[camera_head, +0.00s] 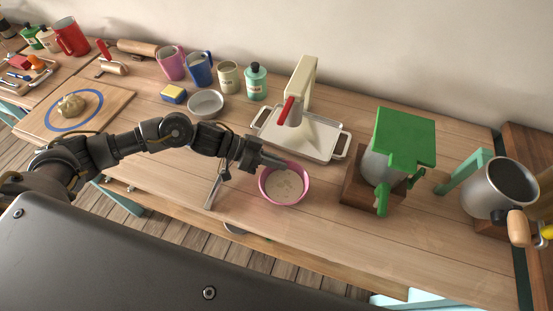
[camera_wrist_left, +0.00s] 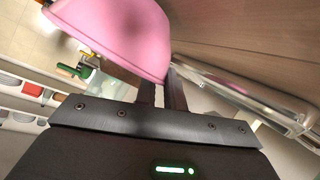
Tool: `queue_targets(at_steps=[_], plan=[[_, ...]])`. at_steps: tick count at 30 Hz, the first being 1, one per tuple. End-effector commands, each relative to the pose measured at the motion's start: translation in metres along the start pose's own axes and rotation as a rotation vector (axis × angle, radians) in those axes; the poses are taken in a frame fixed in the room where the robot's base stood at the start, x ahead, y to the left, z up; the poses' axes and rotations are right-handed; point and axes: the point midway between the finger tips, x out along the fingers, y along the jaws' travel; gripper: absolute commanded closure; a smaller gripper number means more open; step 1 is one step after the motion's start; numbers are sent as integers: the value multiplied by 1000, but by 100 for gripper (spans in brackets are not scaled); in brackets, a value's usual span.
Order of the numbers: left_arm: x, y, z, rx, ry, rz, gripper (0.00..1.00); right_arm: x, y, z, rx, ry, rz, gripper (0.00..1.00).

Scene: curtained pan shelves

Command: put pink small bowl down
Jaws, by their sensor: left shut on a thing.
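The pink small bowl (camera_head: 284,186) is at the front middle of the wooden counter in the head view, its pale inside facing up. My left gripper (camera_head: 273,162) reaches in from the left and is shut on the bowl's far left rim. In the left wrist view the pink bowl (camera_wrist_left: 115,32) fills the upper left, with its wall at the two fingers (camera_wrist_left: 160,90). I cannot tell whether the bowl's base touches the counter. My right gripper does not show.
A white tray (camera_head: 318,151) under a faucet-like stand (camera_head: 298,88) lies behind the bowl. A green-topped grey container (camera_head: 402,138) on a wooden block stands to the right. Bare counter (camera_head: 330,225) lies right of the bowl.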

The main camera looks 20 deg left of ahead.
Motion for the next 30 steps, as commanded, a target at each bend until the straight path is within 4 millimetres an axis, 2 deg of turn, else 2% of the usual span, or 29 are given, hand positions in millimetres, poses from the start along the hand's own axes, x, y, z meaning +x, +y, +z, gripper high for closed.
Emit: queue_targets(at_steps=[26,27,30], plan=[[4,-3,6,1,2,1,100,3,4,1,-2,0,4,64],[4,-3,6,1,2,1,87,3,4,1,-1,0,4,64],[4,-3,6,1,2,1,74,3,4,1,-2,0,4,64]])
